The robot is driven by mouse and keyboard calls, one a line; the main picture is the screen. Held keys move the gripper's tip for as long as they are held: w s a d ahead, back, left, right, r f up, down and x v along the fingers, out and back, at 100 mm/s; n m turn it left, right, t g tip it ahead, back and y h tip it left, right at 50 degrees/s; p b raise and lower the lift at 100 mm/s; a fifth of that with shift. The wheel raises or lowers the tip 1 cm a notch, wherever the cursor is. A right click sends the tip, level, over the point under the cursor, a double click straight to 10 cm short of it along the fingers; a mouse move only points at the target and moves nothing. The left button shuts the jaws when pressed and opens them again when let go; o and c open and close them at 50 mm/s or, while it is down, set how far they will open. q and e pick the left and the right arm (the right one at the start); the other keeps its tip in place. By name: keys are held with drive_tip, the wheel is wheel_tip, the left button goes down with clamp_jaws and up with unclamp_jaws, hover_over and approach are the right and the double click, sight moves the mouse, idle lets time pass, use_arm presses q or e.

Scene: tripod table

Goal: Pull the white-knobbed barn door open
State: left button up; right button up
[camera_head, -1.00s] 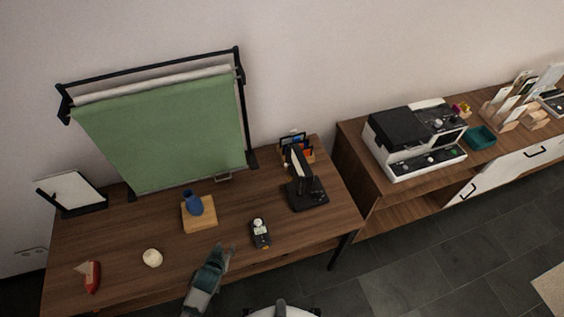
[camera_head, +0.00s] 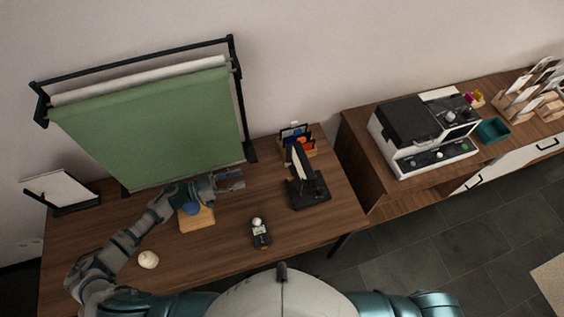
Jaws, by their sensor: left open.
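No door is plainly recognisable as the white-knobbed barn door. A black upright device with a pale panel edge (camera_head: 297,165) stands on a black base (camera_head: 312,196) at the table's right side. It may carry the barn door, but I cannot make out a white knob on it. My left gripper (camera_head: 236,180) is open and empty, with its fingers pointing right towards this device. It is left of the device and apart from it, near the lower edge of the green backdrop (camera_head: 150,130). My right gripper is out of view.
My left arm crosses above the wooden table (camera_head: 200,260). A blue vase on a wooden block (camera_head: 196,222) is partly hidden by my wrist. A small black meter (camera_head: 259,235) and a white ball (camera_head: 148,260) lie in front. A card holder (camera_head: 296,135) stands behind the device.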

use_arm(q)
drive_tip(key=p+x, duration=0.2)
drive_tip(key=x, duration=1.4)
drive_tip(key=shift+w, duration=0.15)
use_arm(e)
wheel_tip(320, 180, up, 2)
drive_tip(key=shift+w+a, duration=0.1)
use_arm(q)
drive_tip(key=shift+d+f, duration=0.1)
drive_tip(key=shift+d, duration=0.1)
drive_tip(key=shift+c, duration=0.4)
clamp_jaws()
